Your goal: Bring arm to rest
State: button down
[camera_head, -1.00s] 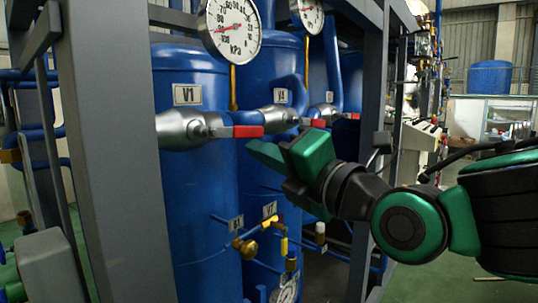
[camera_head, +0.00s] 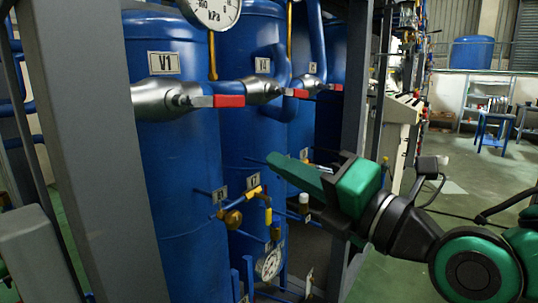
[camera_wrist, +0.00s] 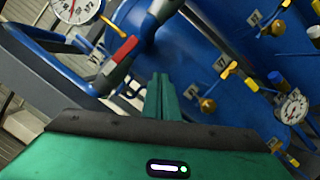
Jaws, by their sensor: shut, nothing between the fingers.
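My gripper (camera_head: 275,160) is green, shut and empty, at the end of my arm on the right of the head view. It points left, toward the blue tanks, below the red valve handles and apart from them in that view. The wrist view shows its closed green fingers (camera_wrist: 161,98) in the middle, in front of a blue tank. The red handle of valve V1 (camera_head: 228,101) lies horizontal beside its silver valve body (camera_head: 160,98). That view's red handle (camera_wrist: 125,50) is up and left of my fingers.
A grey frame post (camera_head: 85,150) stands at the left, and another post (camera_head: 357,80) rises behind my gripper. Small yellow-handled valves (camera_head: 253,192) and a gauge (camera_head: 270,263) sit low on the tanks. Open green floor (camera_head: 480,185) lies at the right.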

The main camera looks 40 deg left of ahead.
jog(key=shift+d+f, duration=0.15)
jog(key=shift+d, duration=0.5)
jog(key=shift+w, duration=0.1)
